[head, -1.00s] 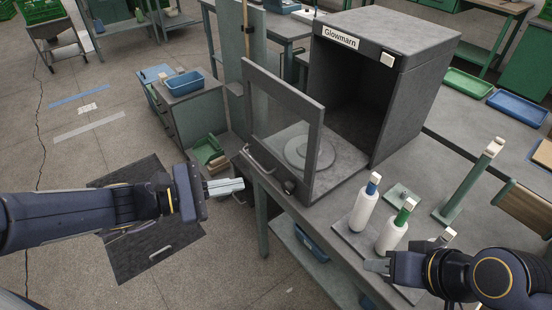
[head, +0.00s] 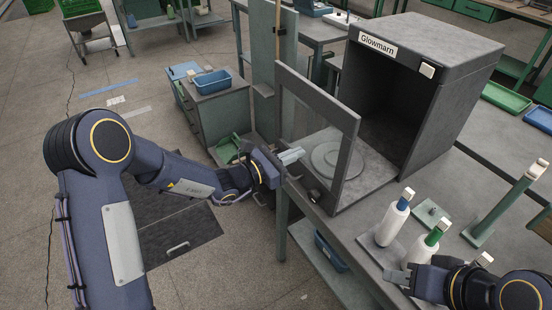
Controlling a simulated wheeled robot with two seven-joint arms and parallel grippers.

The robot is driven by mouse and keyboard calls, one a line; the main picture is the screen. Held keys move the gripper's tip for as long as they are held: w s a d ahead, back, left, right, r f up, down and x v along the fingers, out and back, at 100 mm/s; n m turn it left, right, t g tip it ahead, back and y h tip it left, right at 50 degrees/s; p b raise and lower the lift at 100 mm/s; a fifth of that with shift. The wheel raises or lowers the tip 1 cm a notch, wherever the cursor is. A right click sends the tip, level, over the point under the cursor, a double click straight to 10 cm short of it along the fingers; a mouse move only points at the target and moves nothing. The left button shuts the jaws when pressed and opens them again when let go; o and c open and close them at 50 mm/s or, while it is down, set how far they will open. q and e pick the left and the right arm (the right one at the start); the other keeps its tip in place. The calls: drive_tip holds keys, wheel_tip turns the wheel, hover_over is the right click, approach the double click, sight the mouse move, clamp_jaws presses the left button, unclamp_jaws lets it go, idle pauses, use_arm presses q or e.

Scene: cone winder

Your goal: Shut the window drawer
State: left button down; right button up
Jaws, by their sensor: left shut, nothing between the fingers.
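The window drawer (head: 347,155) of the dark grey cabinet labelled Glowmarn stands pulled out, with its framed clear pane away from the cabinet opening. A round disc (head: 338,160) lies on the grey floor behind the pane. My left gripper (head: 291,157) is shut and empty, with its fingertips at the lower left part of the window frame, on the outer side. Whether they touch the frame or its handle I cannot tell. My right gripper (head: 396,276) is low at the right, beside the bottles; its finger gap is not clear.
A blue-capped bottle (head: 393,222) and a green-capped bottle (head: 424,246) stand on the bench in front of the cabinet. A green post (head: 500,210) stands further right. A green-grey upright panel (head: 263,70) rises left of the drawer. A low cabinet bears a blue bin (head: 212,81).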

use_arm(q)
drive_tip(key=shift+x, duration=1.35)
use_arm(e)
drive_tip(key=shift+r, duration=0.4)
